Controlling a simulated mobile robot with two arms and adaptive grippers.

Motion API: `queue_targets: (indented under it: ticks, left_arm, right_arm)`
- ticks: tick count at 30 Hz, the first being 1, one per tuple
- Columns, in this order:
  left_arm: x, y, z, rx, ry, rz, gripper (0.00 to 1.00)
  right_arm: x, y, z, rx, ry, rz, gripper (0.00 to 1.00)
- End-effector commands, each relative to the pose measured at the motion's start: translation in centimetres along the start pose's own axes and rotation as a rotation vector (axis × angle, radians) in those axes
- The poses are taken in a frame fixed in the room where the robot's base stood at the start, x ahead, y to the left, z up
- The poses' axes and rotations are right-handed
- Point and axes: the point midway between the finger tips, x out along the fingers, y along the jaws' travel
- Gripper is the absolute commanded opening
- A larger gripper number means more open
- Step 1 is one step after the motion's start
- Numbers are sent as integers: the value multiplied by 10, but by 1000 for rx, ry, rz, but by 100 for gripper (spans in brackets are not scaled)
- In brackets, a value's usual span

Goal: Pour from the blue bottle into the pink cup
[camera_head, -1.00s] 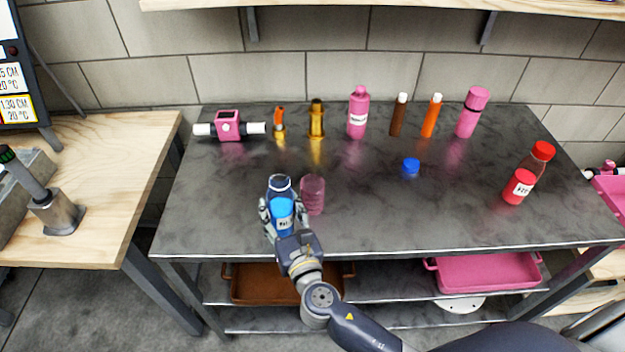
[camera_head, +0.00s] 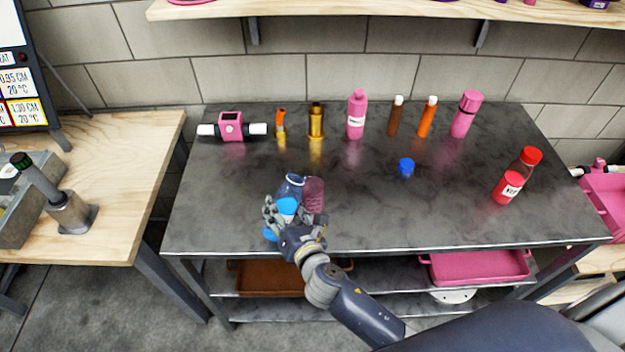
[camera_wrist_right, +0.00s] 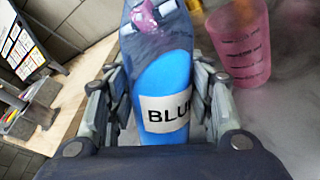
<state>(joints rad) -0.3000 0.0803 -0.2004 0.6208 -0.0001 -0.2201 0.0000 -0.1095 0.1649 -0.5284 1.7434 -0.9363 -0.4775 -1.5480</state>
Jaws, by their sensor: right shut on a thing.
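The blue bottle (camera_head: 290,188), clear above and blue below with a white label, is held in my right gripper (camera_head: 283,210). It leans with its top to the right, toward the pink cup. The bottle (camera_wrist_right: 166,85) also fills the middle of the right wrist view, between the two fingers of my right gripper (camera_wrist_right: 160,95). The translucent pink cup (camera_head: 315,194) stands upright on the dark table just right of the bottle; it also shows at upper right in the wrist view (camera_wrist_right: 239,45). Whether bottle and cup touch is unclear. My left gripper is not in view.
A blue cap (camera_head: 406,167) lies on the table (camera_head: 380,215) to the right. A red-capped bottle (camera_head: 519,174) stands at the right edge. Several pink, orange and brown containers line the back.

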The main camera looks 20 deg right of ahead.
Motion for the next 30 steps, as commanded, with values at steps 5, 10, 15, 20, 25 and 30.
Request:
queue_targets:
  ticks: [5, 10, 15, 20, 25, 30]
  left_arm:
    - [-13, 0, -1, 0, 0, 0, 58]
    - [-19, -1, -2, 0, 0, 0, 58]
    - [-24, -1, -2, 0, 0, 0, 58]
    - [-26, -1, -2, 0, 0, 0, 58]
    - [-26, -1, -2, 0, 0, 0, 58]
    - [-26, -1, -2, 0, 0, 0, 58]
  right_arm:
    - [1, 0, 4, 79, 38, 2, 15]
    - [0, 1, -1, 155, 76, 2, 15]
    - [0, 1, -6, 230, 115, 2, 15]
    - [0, 2, -10, 278, 139, 3, 15]
    - [0, 2, -11, 288, 144, 3, 15]
    - [0, 3, -12, 299, 150, 3, 15]
